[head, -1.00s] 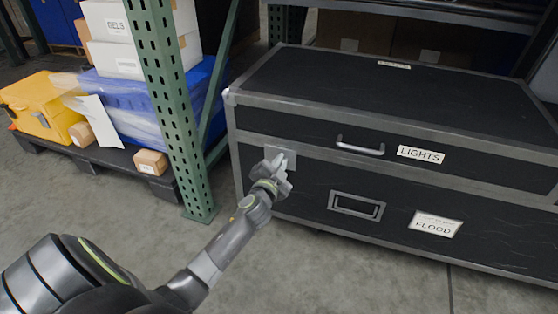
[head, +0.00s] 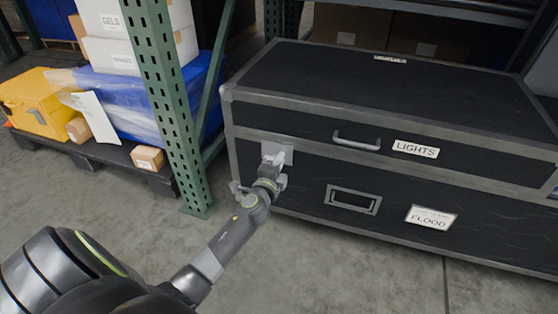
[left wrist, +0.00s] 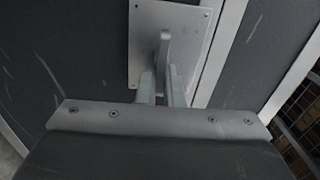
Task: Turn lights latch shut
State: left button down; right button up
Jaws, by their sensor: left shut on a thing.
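The black case with grey metal edging stands on the floor, with a LIGHTS label (head: 416,149) on its upper front. The latch plate (head: 287,150) is on the left of its front, across the seam below the lid; the plate also shows in the left wrist view (left wrist: 197,30). A small grey latch piece (left wrist: 165,48) stands out from the plate. My left gripper (head: 272,166) is at the plate, its fingers (left wrist: 160,88) shut on the latch piece. In the head view the gripper partly hides the latch. My right gripper is not in view.
A green rack upright (head: 170,100) stands left of the case. Beyond it a pallet (head: 110,152) carries a yellow case (head: 38,103), a wrapped blue tote (head: 150,100) and boxes. The case has a handle (head: 357,141) and a FLOOD label (head: 430,217). The floor in front is clear.

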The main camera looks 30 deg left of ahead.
pick_arm(q)
jog(key=shift+f+m, duration=0.15)
jog(key=shift+m, duration=0.25)
jog(key=c, duration=1.6)
grip_release()
jog(key=shift+o, duration=0.2)
jog(key=p+v, duration=0.1)
jog(key=v, duration=1.6)
jog(key=shift+s, duration=0.25)
